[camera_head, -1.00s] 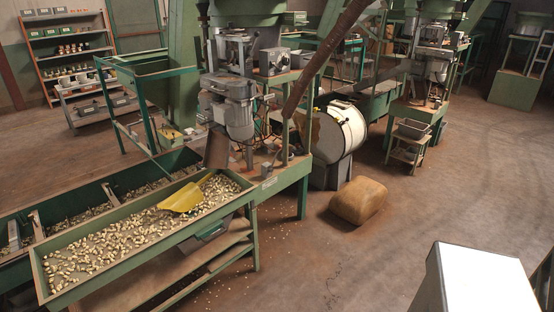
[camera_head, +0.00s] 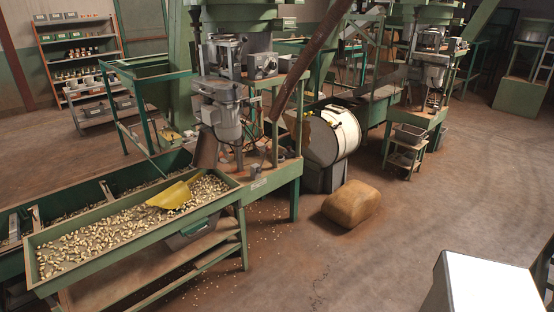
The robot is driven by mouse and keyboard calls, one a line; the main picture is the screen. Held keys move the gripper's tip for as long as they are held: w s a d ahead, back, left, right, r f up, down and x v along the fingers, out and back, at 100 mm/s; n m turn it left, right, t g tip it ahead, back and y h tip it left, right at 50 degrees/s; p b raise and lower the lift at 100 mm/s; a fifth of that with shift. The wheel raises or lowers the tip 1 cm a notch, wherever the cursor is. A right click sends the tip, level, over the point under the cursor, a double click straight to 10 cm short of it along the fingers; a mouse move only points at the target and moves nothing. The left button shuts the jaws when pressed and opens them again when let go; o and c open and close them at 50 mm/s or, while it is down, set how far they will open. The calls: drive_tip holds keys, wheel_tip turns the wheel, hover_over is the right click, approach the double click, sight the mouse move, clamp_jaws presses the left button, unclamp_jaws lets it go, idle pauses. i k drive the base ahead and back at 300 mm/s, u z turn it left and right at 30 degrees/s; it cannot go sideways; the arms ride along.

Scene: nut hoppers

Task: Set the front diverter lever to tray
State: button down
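The front machine (camera_head: 222,103) stands on a green bench, with a chute (camera_head: 205,148) sloping down to a long green tray (camera_head: 140,243) that holds many pale nuts. A thin upright rod (camera_head: 275,145) at the right of the bench may be the front diverter lever. It is too small for me to tell its setting or be sure what it is. A small grey box (camera_head: 256,172) sits near it at the bench edge. My gripper is not in view, and nothing is seen touching the machine.
A yellow scoop (camera_head: 175,194) lies on the nuts. A brown sack (camera_head: 352,203) lies on the floor right of the bench, before a white drum (camera_head: 333,134). A second machine (camera_head: 432,70) stands farther back.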

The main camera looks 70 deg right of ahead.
sight(268, 148)
drive_tip(key=k, duration=0.9)
drive_tip(key=z, duration=0.3)
drive_tip(key=i, duration=0.45)
drive_tip(key=z, duration=0.85)
drive_tip(key=i, duration=1.25)
drive_tip(key=z, duration=0.15)
